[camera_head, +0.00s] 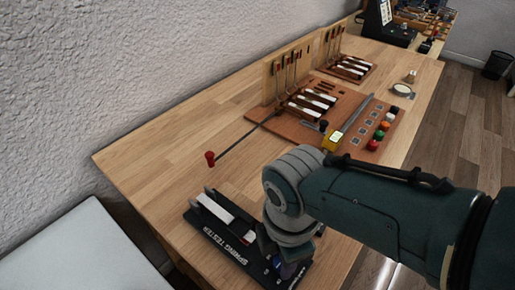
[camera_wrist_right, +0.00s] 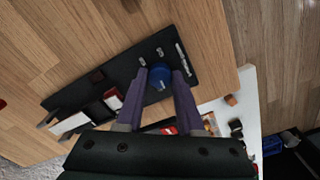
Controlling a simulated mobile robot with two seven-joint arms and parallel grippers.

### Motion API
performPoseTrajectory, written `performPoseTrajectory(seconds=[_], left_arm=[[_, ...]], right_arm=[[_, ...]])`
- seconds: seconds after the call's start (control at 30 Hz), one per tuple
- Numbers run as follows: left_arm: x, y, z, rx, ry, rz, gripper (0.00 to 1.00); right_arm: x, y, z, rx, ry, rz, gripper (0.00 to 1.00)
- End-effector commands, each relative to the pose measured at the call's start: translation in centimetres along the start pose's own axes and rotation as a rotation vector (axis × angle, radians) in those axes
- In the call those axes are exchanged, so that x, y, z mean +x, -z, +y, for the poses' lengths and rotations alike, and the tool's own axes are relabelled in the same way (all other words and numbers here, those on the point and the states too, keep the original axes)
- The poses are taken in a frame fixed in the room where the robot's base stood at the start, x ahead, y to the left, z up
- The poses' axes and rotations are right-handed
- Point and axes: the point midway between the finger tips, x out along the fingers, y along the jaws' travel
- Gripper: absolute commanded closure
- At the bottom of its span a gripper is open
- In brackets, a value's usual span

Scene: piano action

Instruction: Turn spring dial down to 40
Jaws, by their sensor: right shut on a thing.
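The spring tester (camera_head: 196,222) is a black base with white lettering at the front edge of the bench in the head view. Its dark plate also shows in the right wrist view (camera_wrist_right: 181,40). The blue spring dial (camera_wrist_right: 159,76) sits on that plate, with small pale marks around it. My right gripper (camera_wrist_right: 160,80) has its two purple fingers on either side of the dial and is shut on it. In the head view my right wrist covers most of the dial, and its reading is too small to tell. My left gripper is not in view.
A red-knobbed rod (camera_head: 210,159) lies on the wooden bench (camera_head: 150,155) behind the tester. The bench's left part is clear.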

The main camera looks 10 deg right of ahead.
Motion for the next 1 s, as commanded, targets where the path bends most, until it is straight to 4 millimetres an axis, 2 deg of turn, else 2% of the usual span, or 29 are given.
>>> performPoseTrajectory(seconds=[0.5,1.0], left_arm=[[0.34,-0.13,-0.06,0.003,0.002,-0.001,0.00],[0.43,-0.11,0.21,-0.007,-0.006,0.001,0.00]], right_arm=[[0.13,-0.12,-0.03,-0.431,0.000,-0.003,1.00],[0.10,-0.12,-0.04,-0.587,0.001,-0.002,1.00]])
